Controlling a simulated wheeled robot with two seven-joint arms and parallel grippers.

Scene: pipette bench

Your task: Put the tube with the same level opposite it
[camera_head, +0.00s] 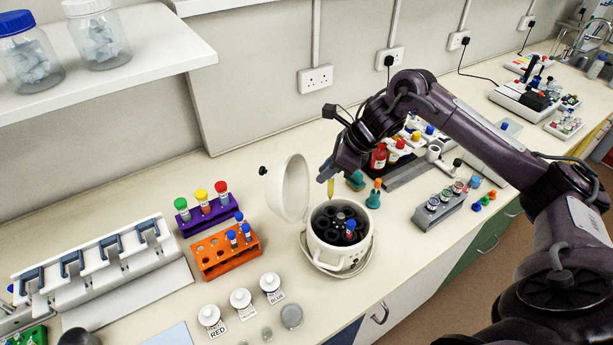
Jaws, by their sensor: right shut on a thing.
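My right gripper (331,172) is above the back of the open centrifuge (325,262). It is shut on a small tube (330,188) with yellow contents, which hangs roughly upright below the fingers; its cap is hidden. Inside the centrifuge is a dark rotor with several round holes. A blue-capped tube (350,228) sits in the rotor on its right side. The white lid (289,188) stands open at the back left. An orange rack (217,262) holds several blue-capped tubes (232,238); their liquid levels are too small to compare. My left gripper is not in view.
A purple rack (187,226) with green, yellow and red-capped tubes stands behind the orange rack. Three white bottles (241,300) stand in front. A pipette stand (100,262) is at left. Bottles and a grey block (440,208) are right of the centrifuge.

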